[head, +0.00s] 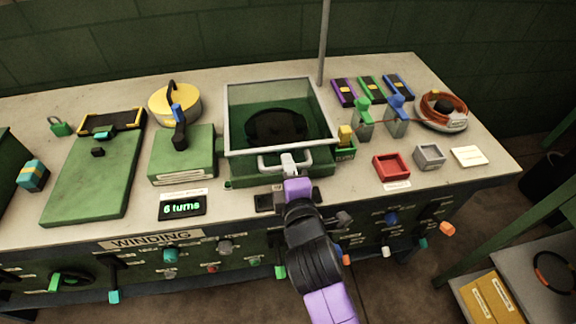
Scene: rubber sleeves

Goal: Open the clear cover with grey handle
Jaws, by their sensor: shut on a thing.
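The clear cover (233,95) has a pale grey frame and stands tilted up over a green machine base (235,182), near the middle of the bench. A dark round part (275,127) shows through its pane. The grey handle (263,163) is on the cover's front edge. My gripper (289,165) is at the right half of this handle and is shut on it. My purple and black arm reaches up from below and hides part of the base's front.
Right of the cover are a green clamp (362,118), a blue clamp (396,115), a red tray (391,167) and a grey tray (429,155). A thin vertical pole (324,40) rises behind it. Left stands a green box (183,155) with a black lever. A display (182,207) reads "6 turns".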

